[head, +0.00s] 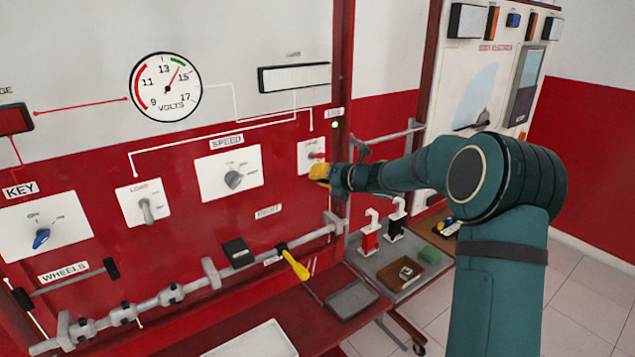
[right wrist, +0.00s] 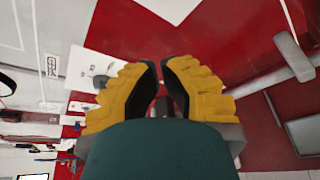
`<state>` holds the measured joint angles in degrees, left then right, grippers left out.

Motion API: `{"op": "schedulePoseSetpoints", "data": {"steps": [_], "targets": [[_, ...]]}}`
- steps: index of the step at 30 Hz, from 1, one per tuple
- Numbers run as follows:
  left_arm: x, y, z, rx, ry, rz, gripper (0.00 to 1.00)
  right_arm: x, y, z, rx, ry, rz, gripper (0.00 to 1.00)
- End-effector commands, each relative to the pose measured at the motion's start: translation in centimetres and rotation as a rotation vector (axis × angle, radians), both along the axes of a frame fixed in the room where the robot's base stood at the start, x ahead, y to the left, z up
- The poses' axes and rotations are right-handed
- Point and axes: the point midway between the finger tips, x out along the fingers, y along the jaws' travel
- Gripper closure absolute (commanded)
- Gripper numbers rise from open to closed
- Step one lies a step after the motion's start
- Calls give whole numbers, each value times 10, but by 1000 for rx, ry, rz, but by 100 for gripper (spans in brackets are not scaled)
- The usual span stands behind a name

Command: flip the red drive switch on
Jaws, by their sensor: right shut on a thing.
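The red drive switch (head: 317,155) sticks out from a small white plate (head: 304,148) at the right end of the red panel. Only a bit of its red lever shows, just above the yellow fingers. My right gripper (head: 318,172) is at this plate, shut on the switch; the fingers hide the grip itself. In the right wrist view the yellow fingers (right wrist: 163,82) are close together, with a narrow dark gap, and the switch cannot be made out between them. Whether the lever is up or down cannot be told. My left gripper is not in view.
A speed knob (head: 234,179), a load switch (head: 147,210) and a blue key (head: 41,238) sit left along the panel. A yellow-handled lever (head: 293,263) and a rail lie below. A grey cart (head: 385,262) stands lower right.

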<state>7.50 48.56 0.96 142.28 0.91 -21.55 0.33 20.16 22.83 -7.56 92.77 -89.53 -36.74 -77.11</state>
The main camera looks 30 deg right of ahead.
Motion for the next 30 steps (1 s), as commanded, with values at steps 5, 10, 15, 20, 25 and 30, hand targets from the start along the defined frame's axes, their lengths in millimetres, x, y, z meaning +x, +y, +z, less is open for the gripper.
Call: {"op": "schedulePoseSetpoints", "data": {"steps": [5,10,15,20,25,30], "targets": [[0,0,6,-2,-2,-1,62,-26,-10,26,-1,1,2,100],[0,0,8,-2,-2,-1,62,-41,-16,39,0,3,3,100],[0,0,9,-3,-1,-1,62,-47,-18,44,1,4,3,100],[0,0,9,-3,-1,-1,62,-48,-19,44,1,4,3,100],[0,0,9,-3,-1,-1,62,-48,-18,44,1,4,3,100],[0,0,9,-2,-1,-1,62,-48,-18,44,1,4,3,100]]}}
